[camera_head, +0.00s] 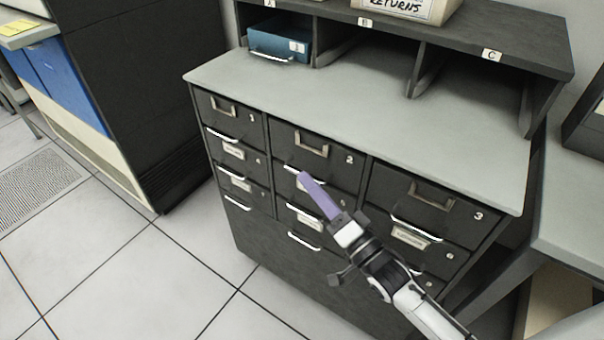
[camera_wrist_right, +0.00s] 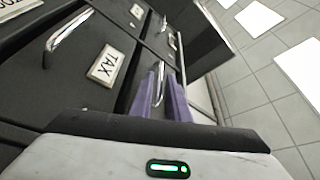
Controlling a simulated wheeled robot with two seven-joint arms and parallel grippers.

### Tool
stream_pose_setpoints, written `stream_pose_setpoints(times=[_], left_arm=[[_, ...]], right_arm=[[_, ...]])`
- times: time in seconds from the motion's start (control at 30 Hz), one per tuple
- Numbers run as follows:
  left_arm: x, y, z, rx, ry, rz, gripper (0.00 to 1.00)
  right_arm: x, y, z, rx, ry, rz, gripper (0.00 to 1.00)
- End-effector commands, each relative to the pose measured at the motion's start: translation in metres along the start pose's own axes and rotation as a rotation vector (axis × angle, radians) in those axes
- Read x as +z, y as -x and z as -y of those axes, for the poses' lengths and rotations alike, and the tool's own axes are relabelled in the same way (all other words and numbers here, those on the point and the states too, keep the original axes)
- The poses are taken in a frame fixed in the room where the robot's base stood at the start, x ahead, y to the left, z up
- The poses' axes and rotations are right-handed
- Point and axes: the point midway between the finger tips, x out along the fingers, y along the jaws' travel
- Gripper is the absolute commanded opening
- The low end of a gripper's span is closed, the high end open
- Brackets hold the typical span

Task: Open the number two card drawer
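The number two card drawer (camera_head: 325,167) is in the top row of the dark cabinet, in the middle column. Its front looks flush with the cabinet, so it is shut. It has a card holder frame and a silver handle (camera_head: 290,169) at its lower edge. My right gripper (camera_head: 304,177) has purple fingers that reach up to this handle from the lower right. In the right wrist view, a silver handle (camera_wrist_right: 161,92) shows in the gap between the two fingers (camera_wrist_right: 161,76). The fingers stand apart; contact with the handle cannot be told. My left gripper is not in view.
Drawer one (camera_head: 228,112) and drawer three (camera_head: 425,205) flank it, with smaller labelled drawers below. A grey countertop (camera_head: 350,110) and a shelf with a blue tray (camera_head: 276,42) stand above. A desk is at right. The tiled floor (camera_head: 110,270) at left is clear.

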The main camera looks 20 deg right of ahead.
Motion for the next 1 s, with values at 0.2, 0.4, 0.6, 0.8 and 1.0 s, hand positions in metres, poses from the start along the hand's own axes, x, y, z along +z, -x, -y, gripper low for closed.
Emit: stream_pose_setpoints(times=[0.2,0.4,0.6,0.8,1.0], left_arm=[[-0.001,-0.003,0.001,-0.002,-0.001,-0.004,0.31],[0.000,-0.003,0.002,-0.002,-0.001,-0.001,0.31],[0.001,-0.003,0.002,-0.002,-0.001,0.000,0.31],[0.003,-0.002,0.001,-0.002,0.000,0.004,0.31],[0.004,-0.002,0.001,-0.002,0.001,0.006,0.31]], right_arm=[[0.001,-0.029,0.000,-0.001,0.001,0.000,0.15],[0.001,-0.037,0.000,0.000,0.000,0.001,0.15],[0.001,-0.036,0.000,0.001,0.000,0.001,0.14],[0.001,-0.036,0.000,0.001,0.001,0.001,0.00],[0.001,-0.036,0.000,0.001,0.001,0.001,0.00]])
